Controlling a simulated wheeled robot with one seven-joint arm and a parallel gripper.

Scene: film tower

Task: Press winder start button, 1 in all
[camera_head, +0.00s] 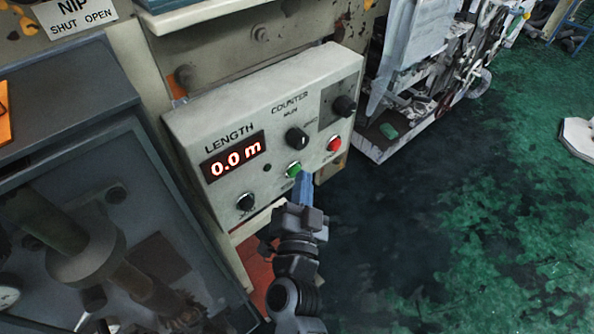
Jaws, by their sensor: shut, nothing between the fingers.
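The control box (222,122) is a pale panel marked LENGTH and COUNTER. Its red display (236,157) reads 0.0 m. A green button (293,170) sits low on the panel, and a red button (334,143) is to its right. The small labels under the buttons are too blurred to read. My gripper (303,178) is shut and empty, with its blue fingertips just below and right of the green button. I cannot tell whether the tips touch the button or the panel.
Black knobs (297,138) sit above the green button and at the panel's corners. A grey cabinet (60,90) with rollers stands at the left. Other machinery (440,60) stands behind at the right. The green floor (480,200) at the right is mostly clear.

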